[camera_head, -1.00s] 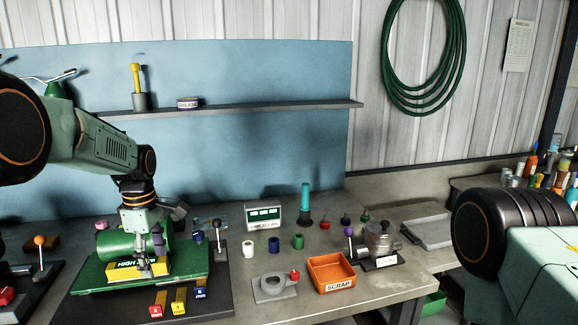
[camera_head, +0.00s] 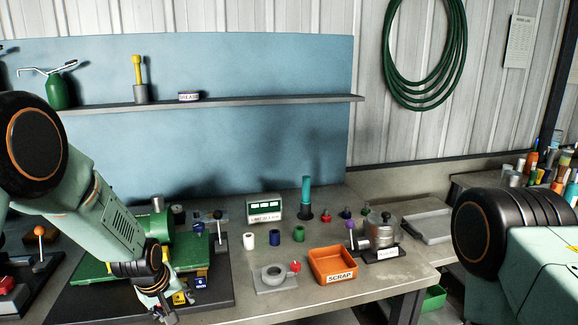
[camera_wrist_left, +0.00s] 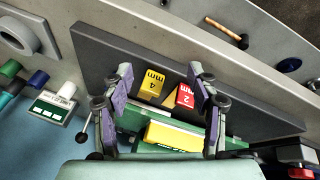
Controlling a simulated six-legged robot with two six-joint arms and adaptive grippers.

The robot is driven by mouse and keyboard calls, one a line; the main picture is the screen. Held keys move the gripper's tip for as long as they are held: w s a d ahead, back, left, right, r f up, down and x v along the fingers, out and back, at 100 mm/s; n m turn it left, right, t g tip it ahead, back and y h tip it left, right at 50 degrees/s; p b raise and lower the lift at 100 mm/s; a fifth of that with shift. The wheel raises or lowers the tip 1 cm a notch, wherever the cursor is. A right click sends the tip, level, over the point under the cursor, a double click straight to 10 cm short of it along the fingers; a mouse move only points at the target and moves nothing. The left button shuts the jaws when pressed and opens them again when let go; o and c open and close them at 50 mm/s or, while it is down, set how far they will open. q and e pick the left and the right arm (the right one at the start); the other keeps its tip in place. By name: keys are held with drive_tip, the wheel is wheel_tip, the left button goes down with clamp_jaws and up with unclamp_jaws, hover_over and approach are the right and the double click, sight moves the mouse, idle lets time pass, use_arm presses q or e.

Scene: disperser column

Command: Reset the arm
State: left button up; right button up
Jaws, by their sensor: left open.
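My left arm comes in from the left in the head view, with its left gripper (camera_head: 162,308) low over the front edge of the green machine's black base plate (camera_head: 218,292). In the left wrist view the left gripper (camera_wrist_left: 158,85) has its two purple-grey fingers spread wide with nothing between them. Below and beyond the fingers are a yellow block marked 4 mm (camera_wrist_left: 151,87) and a red block marked 2 mm (camera_wrist_left: 185,96). The green machine (camera_wrist_left: 172,135) with its yellow label plate lies under the gripper. My right gripper is out of view.
An orange scrap bin (camera_head: 333,266), a grey ring fixture (camera_head: 273,278) and small white, blue and green cylinders stand right of the machine. A black-knobbed lever (camera_head: 218,230) rises at the machine's right side. A display box (camera_head: 264,208) stands behind.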

use_arm(q)
drive_tip(key=s+d+f+m+b, duration=0.3)
drive_tip(key=s+f+m+b, duration=0.25)
drive_tip(key=s+f, duration=1.15)
drive_tip(key=s+f+g+b, duration=0.1)
drive_tip(key=s+f+b, duration=0.2)
drive_tip(key=s, duration=0.5)
drive_tip(key=s+f+m+g+b, duration=0.1)
drive_tip(key=s+f+b, duration=0.3)
drive_tip(key=s, duration=0.4)
drive_tip(key=s+d+f+g+b, duration=0.1)
drive_tip(key=s+f+g+b, duration=0.1)
drive_tip(key=s+f, duration=0.3)
drive_tip(key=s+b, duration=0.1)
drive_tip(key=s, duration=0.2)
drive_tip(key=shift+s, duration=0.25)
drive_tip(key=shift+d+m, duration=0.1)
drive_tip(key=shift+m, duration=0.15)
